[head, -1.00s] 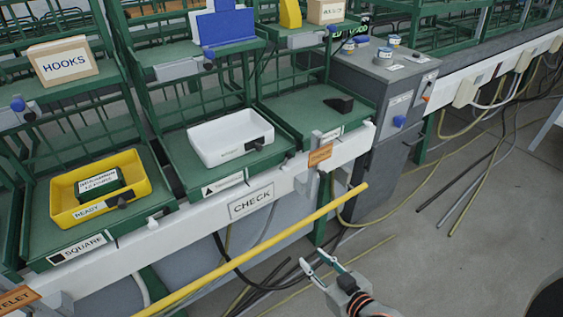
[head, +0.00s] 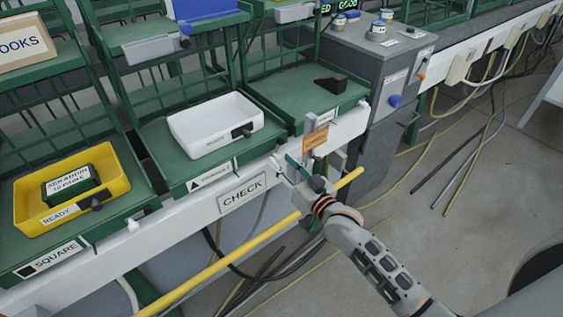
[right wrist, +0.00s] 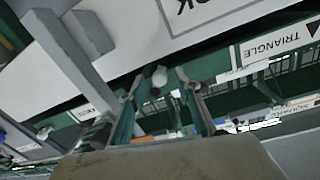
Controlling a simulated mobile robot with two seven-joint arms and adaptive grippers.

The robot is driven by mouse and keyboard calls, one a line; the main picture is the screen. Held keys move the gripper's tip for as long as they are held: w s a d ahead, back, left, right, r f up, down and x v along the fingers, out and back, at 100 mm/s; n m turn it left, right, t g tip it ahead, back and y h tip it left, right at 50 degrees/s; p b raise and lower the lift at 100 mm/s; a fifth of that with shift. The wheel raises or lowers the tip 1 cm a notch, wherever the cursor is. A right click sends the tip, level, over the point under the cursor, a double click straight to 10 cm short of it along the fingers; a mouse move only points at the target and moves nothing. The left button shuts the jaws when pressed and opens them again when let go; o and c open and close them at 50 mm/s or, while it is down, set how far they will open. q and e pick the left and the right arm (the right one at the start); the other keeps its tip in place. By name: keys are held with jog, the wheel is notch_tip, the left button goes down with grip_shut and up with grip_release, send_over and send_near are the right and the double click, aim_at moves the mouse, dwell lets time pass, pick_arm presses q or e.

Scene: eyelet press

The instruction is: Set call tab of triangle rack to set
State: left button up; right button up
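The triangle rack (head: 200,150) is a green shelf with a TRIANGLE label (head: 211,176) on its front edge. My right gripper (head: 283,163) is at the front right corner of this rack, its fingers apart. In the right wrist view my right gripper (right wrist: 157,90) is open, with a small pale rounded knob (right wrist: 158,77) seen between the fingertips. This knob may be the call tab; I cannot tell its setting or whether a finger touches it. In the head view the gripper largely hides that corner. My left gripper is not in view.
A white tray (head: 186,122) sits on the triangle rack. A yellow tray (head: 25,212) sits on the square rack at left. A CHECK sign (head: 242,192) and an orange tag (head: 315,141) are near my gripper. A yellow rail (head: 225,257) runs below.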

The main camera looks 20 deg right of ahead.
jog(key=shift+w+a, duration=0.15)
jog(key=shift+w, duration=0.3)
grip_shut()
jog(key=shift+w+n+p, duration=0.1)
jog(key=shift+n+p, duration=0.3)
jog(key=shift+n, duration=0.2)
jog(key=shift+d+n, duration=0.25)
jog(key=shift+n, duration=0.05)
jog(key=shift+f, duration=0.3)
grip_release()
jog(key=shift+d, duration=0.1)
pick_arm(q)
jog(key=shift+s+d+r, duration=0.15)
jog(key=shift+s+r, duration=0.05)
